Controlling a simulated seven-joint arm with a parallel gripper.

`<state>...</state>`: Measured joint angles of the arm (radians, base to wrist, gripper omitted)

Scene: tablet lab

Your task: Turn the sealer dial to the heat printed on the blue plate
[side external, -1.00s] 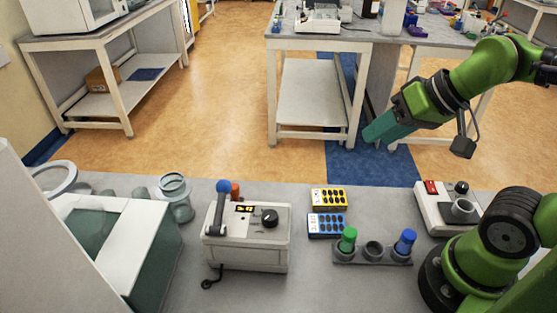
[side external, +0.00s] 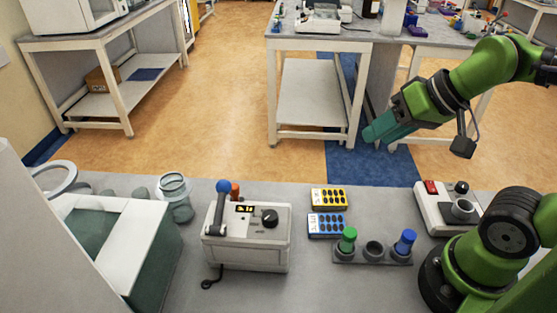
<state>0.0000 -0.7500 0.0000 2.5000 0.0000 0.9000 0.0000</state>
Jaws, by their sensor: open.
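The sealer (side external: 247,246) is a pale grey box on the bench with a lever topped by a blue ball. Its black dial (side external: 269,217) is on the top panel beside a small dark display with yellow marks. The blue plate (side external: 326,225) lies to the right of the sealer and has dark oval spots; its print is too small to read. My gripper (side external: 379,132) has teal fingers and is open and empty. It is high up and to the right of the sealer, well apart from the dial and the plate.
A yellow plate (side external: 329,199) lies behind the blue one. A rack (side external: 343,255) holds green-capped and blue-capped vials. A small device with a red switch (side external: 431,187) stands at the right. A glass jar (side external: 175,198) and a white-and-teal machine (side external: 140,235) stand at the left.

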